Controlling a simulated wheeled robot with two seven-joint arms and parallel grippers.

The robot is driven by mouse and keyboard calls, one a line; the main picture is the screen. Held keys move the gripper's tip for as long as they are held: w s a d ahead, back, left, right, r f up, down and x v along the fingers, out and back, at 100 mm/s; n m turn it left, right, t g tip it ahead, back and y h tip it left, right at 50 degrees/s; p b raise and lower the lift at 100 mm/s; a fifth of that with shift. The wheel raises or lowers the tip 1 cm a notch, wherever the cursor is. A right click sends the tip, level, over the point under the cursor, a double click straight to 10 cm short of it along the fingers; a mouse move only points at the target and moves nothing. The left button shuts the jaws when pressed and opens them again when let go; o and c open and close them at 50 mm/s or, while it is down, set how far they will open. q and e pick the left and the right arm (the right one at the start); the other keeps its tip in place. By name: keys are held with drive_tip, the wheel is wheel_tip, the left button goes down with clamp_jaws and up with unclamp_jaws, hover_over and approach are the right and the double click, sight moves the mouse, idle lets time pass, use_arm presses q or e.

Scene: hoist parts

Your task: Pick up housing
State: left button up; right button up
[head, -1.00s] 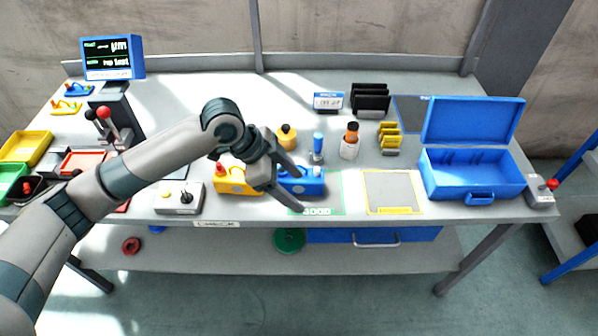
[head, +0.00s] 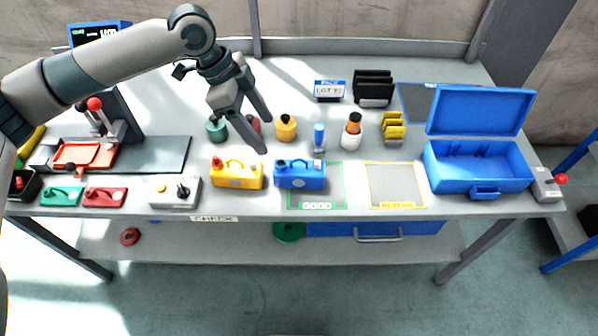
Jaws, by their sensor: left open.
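A yellow housing (head: 237,176) with a handle and a red cap stands near the front of the bench. A blue housing (head: 300,176) of like shape stands just right of it, at the left edge of the green-outlined GOOD area (head: 330,188). My left gripper (head: 266,136) is open and empty, its fingers pointing down and right, behind the two housings in the picture and apart from them. It partly covers a small red part (head: 254,126) behind. My right gripper is not in view.
Green (head: 62,196) and red (head: 105,196) flat parts and a control box (head: 176,192) lie left of the housings. Bottles (head: 352,134) and a yellow pot (head: 286,128) stand behind. An open blue case (head: 480,168) stands right. The yellow-outlined area (head: 395,186) is empty.

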use_arm(q)
drive_tip(key=p, duration=0.2)
approach(287, 167)
drive_tip(key=x, duration=0.2)
drive_tip(key=shift+d+f, duration=0.2)
drive_tip(key=shift+d, duration=0.15)
drive_tip(key=p+x, duration=0.1)
drive_tip(key=x, duration=0.2)
drive_tip(key=shift+s+d+f, duration=0.1)
drive_tip(key=shift+d+f, duration=0.05)
drive_tip(key=shift+f, duration=0.15)
drive_tip(key=shift+d+f, duration=0.15)
drive_tip(key=shift+f, duration=0.3)
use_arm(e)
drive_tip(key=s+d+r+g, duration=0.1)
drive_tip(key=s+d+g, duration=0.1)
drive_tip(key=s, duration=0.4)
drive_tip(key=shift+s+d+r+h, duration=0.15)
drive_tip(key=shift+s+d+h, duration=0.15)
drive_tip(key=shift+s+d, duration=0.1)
